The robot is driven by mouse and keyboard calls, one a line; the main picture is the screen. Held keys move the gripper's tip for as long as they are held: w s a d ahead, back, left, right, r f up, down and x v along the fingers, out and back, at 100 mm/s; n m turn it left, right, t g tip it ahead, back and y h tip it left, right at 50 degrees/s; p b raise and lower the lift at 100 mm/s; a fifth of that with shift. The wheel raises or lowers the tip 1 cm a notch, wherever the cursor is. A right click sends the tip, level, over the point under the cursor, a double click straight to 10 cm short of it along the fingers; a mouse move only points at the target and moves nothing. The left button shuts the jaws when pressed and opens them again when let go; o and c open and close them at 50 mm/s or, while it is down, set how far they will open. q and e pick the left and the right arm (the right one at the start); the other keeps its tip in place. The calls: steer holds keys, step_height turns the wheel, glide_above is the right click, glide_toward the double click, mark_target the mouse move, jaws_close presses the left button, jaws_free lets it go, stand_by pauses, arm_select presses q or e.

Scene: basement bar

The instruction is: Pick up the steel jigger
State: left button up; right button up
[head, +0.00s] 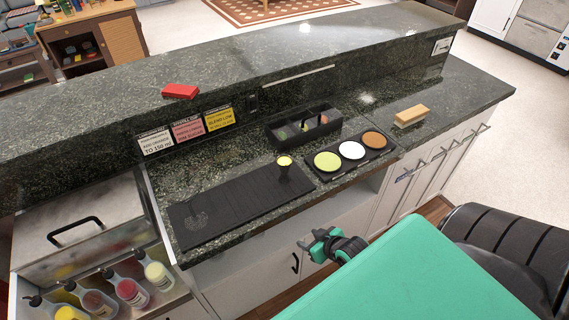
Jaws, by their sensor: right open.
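The steel jigger (284,168) appears to be the small dark cup with a pale yellow top. It stands upright near the right end of the black bar mat (215,213) on the counter. My right gripper (311,241) is open and empty in front of the counter's front edge, nearer to me than the jigger and apart from it. My left gripper is not in the picture.
A black tray with three round colored dishes (352,150) lies right of the jigger. A black caddy (303,128) stands behind it. A wooden brush-like block (411,116) is farther right.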

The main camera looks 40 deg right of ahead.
step_height(320, 180, up, 15)
steer(key=w+a+n+t+y+p, duration=0.1)
steer(key=a+t, duration=0.1)
steer(key=t, duration=0.3)
glide_toward(287, 173)
steer(key=d, duration=0.1)
steer(key=shift+m, duration=0.3)
steer(key=x, duration=0.2)
steer(key=p+x, duration=0.1)
steer(key=x, duration=0.2)
steer(key=f+p+x, duration=0.1)
steer(key=x, duration=0.2)
steer(key=shift+s, duration=0.1)
steer(key=shift+w+a+r+p, duration=0.15)
steer(key=shift+w+p, duration=0.2)
steer(key=shift+w, duration=0.15)
steer(key=x, duration=0.1)
steer(key=p+x, duration=0.1)
steer(key=x, duration=0.1)
steer(key=shift+w+a+r, duration=0.1)
steer(key=shift+a, duration=0.25)
steer(key=shift+w+f, duration=0.25)
steer(key=shift+w, duration=0.3)
steer(key=shift+c, duration=0.5)
jaws_close()
